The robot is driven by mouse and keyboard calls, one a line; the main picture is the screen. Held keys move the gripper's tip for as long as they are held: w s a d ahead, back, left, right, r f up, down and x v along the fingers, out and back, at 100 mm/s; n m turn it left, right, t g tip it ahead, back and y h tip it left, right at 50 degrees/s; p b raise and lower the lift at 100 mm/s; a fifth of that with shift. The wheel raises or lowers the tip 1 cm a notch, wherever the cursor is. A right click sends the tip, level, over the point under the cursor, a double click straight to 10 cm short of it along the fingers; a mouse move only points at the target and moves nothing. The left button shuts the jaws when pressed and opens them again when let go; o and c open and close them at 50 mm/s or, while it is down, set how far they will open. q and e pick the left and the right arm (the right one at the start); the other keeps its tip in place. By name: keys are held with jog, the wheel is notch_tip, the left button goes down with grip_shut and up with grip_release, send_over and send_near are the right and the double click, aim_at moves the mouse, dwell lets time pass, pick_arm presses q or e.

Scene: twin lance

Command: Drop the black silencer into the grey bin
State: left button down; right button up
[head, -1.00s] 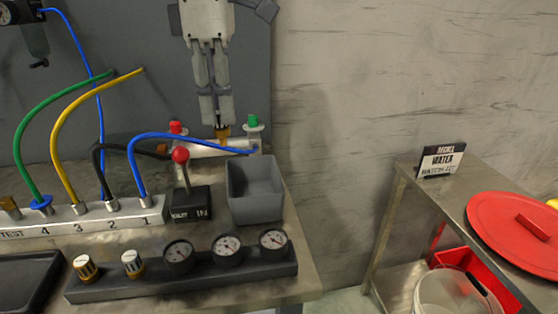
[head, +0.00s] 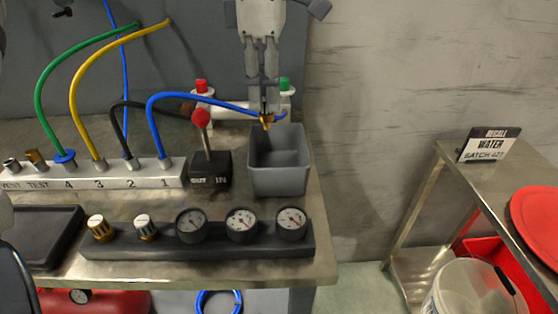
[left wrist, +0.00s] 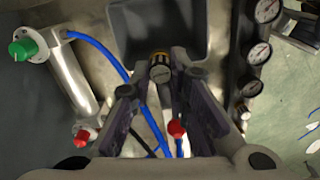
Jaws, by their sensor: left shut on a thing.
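The grey bin (head: 279,181) stands open on the bench, right of the red-knobbed lever valve. It also shows at the top of the left wrist view (left wrist: 192,50). My left gripper (head: 265,116) comes down over the bin's back edge and is shut on a small piece with a brass collar, apparently the black silencer (left wrist: 160,67). Its dark part is only partly visible between the fingers. The piece is upright near the bin's rim; I cannot tell its exact height above it. My right gripper is not in view.
The lever valve (head: 208,170) stands close left of the bin. Several gauges (head: 242,225) line the front. A steel side table (head: 455,163) stands at the right.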

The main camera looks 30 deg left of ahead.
pick_arm(q)
jog(key=c, duration=1.5)
grip_release()
jog(key=shift+o, duration=0.2)
notch_tip(320, 180, up, 12)
